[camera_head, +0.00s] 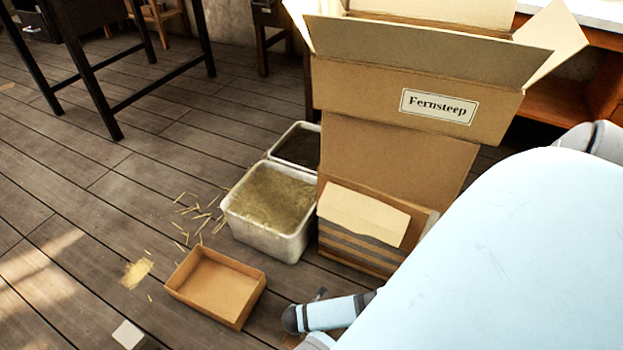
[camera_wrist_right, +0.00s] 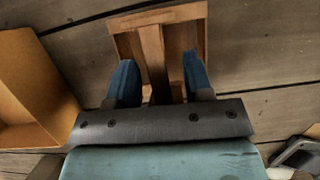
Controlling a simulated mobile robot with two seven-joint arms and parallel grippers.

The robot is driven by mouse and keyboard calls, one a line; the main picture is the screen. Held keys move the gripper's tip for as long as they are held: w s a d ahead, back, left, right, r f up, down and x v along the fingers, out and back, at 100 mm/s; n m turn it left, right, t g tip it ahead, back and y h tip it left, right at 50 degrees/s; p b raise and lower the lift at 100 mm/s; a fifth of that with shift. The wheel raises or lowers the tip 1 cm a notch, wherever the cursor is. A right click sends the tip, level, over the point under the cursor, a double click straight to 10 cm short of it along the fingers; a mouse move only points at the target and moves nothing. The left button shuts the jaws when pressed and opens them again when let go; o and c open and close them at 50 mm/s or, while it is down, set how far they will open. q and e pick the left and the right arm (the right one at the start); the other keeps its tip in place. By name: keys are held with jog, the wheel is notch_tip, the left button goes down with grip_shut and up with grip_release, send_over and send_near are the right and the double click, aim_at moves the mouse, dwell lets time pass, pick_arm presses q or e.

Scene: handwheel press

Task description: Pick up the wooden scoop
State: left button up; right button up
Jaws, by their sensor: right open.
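The wooden scoop (camera_wrist_right: 153,40) lies on the plank floor at the top middle of the right wrist view. It is a shallow brown wooden piece with raised sides and a straight bar running toward me. My right gripper (camera_wrist_right: 160,63) is open, with one blue finger on each side of the bar and visible gaps between. The near end of the bar is hidden behind the gripper body. In the head view, my light blue arm covers the lower right, and I cannot make out the scoop clearly there. My left gripper is not in view.
An open cardboard tray (camera_head: 216,287) lies left of my right arm; it also shows in the right wrist view (camera_wrist_right: 30,85). Behind it stand a straw-filled metal bin (camera_head: 270,195), a dark-filled bin (camera_head: 298,147) and stacked boxes (camera_head: 390,85). Floor at left is mostly clear.

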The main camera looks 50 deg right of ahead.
grip_shut()
dwell(0.3)
